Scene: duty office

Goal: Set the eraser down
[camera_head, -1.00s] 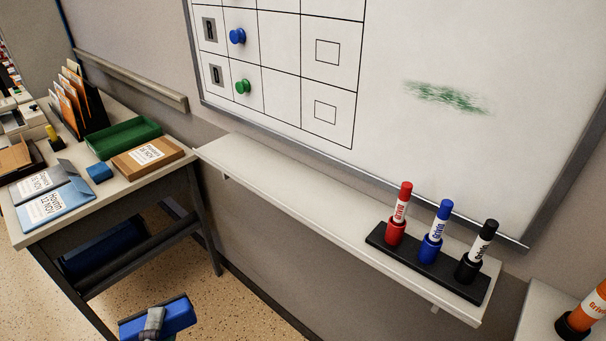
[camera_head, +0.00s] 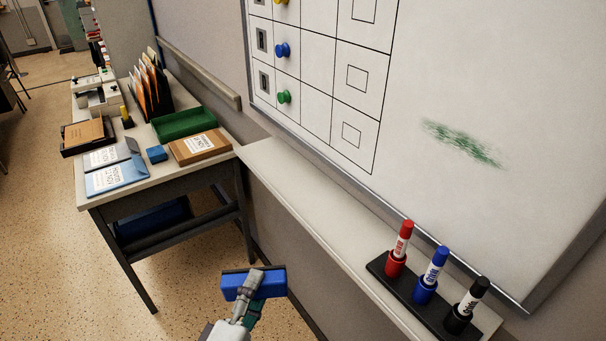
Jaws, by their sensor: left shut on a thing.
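The eraser (camera_head: 234,287) is a blue block with a dark strip along its top edge. My left gripper (camera_head: 252,284) is shut on it and holds it in the air at the bottom middle, in front of the wall shelf as seen. The white shelf (camera_head: 290,185) runs under the whiteboard (camera_head: 440,80), and its left and middle parts are bare. A green smudge (camera_head: 462,143) marks the board. My right gripper is not in view.
A black holder (camera_head: 408,300) with red, blue and black markers stands at the shelf's right end. At left, a desk (camera_head: 150,185) bears folders, a green tray (camera_head: 183,124), a brown box (camera_head: 200,146) and a small blue block (camera_head: 157,154).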

